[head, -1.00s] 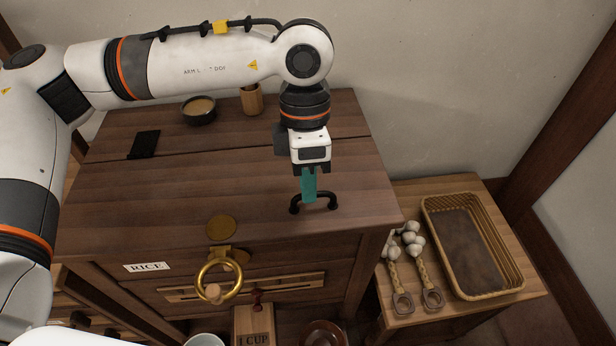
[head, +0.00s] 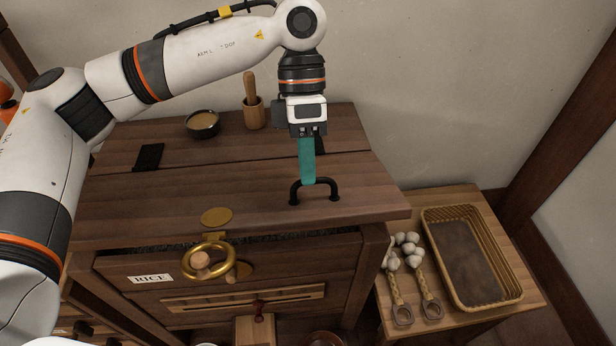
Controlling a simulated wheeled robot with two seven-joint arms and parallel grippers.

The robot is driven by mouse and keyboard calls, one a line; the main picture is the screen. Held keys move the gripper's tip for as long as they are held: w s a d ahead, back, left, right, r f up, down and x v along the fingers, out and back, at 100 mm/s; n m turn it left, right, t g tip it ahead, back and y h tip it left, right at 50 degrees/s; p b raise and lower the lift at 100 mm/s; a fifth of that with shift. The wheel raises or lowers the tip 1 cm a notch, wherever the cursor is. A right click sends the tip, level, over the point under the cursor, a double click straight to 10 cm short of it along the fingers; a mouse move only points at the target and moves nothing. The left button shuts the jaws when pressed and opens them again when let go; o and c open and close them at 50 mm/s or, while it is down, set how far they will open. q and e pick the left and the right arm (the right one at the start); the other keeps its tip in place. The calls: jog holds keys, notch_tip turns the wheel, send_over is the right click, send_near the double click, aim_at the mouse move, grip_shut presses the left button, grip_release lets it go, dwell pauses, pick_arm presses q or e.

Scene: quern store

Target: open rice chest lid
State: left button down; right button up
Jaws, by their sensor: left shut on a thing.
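The rice chest (head: 305,258) is a dark wooden box with a RICE label (head: 150,279) and a brass ring (head: 208,262) with a wooden peg on its front. Its lid (head: 220,190) is tilted up a little at the front, with a dark gap (head: 300,242) below its front edge. A black handle (head: 333,190) stands on the lid's right part. My left gripper (head: 308,182) comes down from above, its teal fingers shut on the handle's bar. My right gripper is not in view.
A bowl (head: 203,124) and a wooden mortar with pestle (head: 253,113) stand on the chest's back strip, near a black hinge (head: 149,157). A side table on the right holds a wicker tray (head: 470,255) and garlic braids (head: 408,250).

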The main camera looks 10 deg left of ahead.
pick_arm(q)
jog(key=v, duration=0.3)
jog(key=shift+w+a+f, duration=0.1)
jog(key=shift+w+f, duration=0.05)
jog(key=shift+w, duration=0.15)
jog(key=shift+w+a+r, duration=0.3)
jog(key=shift+w+r, duration=0.25)
jog(key=shift+w, duration=0.1)
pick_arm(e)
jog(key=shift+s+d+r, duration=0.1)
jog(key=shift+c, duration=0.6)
